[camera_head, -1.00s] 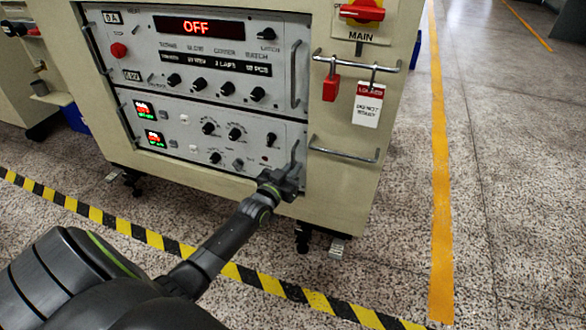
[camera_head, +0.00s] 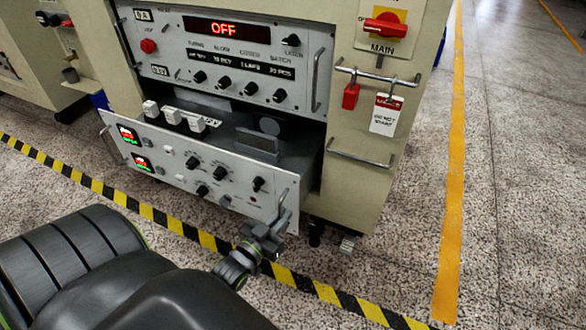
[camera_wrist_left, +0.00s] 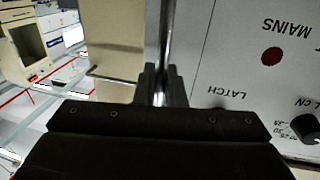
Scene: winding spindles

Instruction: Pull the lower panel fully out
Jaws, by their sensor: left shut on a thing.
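The lower panel (camera_head: 172,166) is a light grey drawer front with several knobs and two small red and green displays. It stands pulled out from the cabinet, and the inside of its drawer shows behind it. My left gripper (camera_head: 268,226) is at the panel's right end, shut on its upright metal handle (camera_head: 281,205). In the left wrist view the handle (camera_wrist_left: 166,45) runs down between the fingers (camera_wrist_left: 160,85), beside the panel face (camera_wrist_left: 240,60) marked MAINS and LATCH. My right gripper is not in view.
The upper panel (camera_head: 235,62) sits in the cream cabinet (camera_head: 352,182), its display reading OFF. A red main switch (camera_head: 385,27), a red padlock (camera_head: 351,96) and a white tag (camera_head: 385,116) are at its right. Yellow-black tape (camera_head: 190,228) crosses the floor in front.

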